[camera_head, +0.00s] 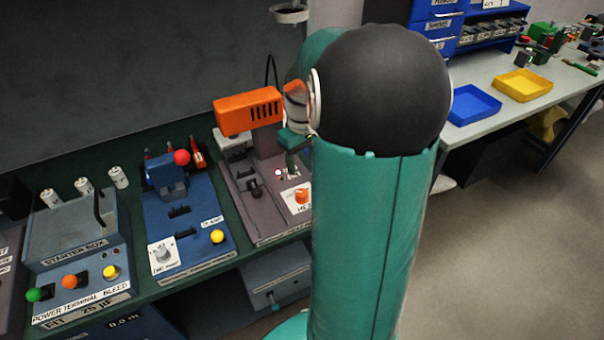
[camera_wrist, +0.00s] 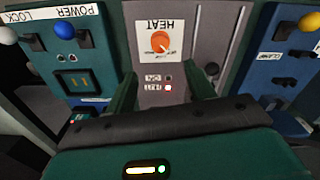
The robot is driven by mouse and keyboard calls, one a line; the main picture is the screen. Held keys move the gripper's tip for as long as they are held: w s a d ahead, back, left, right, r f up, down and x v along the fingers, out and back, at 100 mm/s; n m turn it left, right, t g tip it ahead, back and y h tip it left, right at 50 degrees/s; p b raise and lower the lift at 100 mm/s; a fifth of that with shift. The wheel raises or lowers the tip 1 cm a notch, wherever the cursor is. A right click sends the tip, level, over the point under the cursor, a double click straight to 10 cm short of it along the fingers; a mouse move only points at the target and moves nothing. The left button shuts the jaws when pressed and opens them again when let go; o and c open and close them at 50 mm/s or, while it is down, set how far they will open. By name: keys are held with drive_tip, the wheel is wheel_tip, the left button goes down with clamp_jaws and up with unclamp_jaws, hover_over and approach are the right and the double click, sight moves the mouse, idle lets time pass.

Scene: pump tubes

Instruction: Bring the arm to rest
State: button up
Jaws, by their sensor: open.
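My arm fills the middle of the head view, with a teal link and a black joint hiding much of the bench's right part. My gripper (camera_wrist: 164,80) shows in the wrist view with its two fingers apart and nothing between them. In the head view, part of my gripper (camera_head: 292,138) shows beside the black joint, over the grey heat unit (camera_head: 262,200). Its orange knob (camera_wrist: 159,42) and a lit red indicator (camera_wrist: 168,88) show beyond and between the fingers in the wrist view. I cannot tell if the fingers touch the panel.
An orange block-shaped head (camera_head: 248,110) stands on the heat unit, close to my gripper. A blue clamp unit (camera_head: 185,225) and a starter box (camera_head: 75,240) are to the left. Blue (camera_head: 473,104) and yellow (camera_head: 523,85) trays lie on the right bench. Open floor (camera_head: 500,240) is at right.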

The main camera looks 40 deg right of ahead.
drive_tip(key=shift+r, duration=0.85)
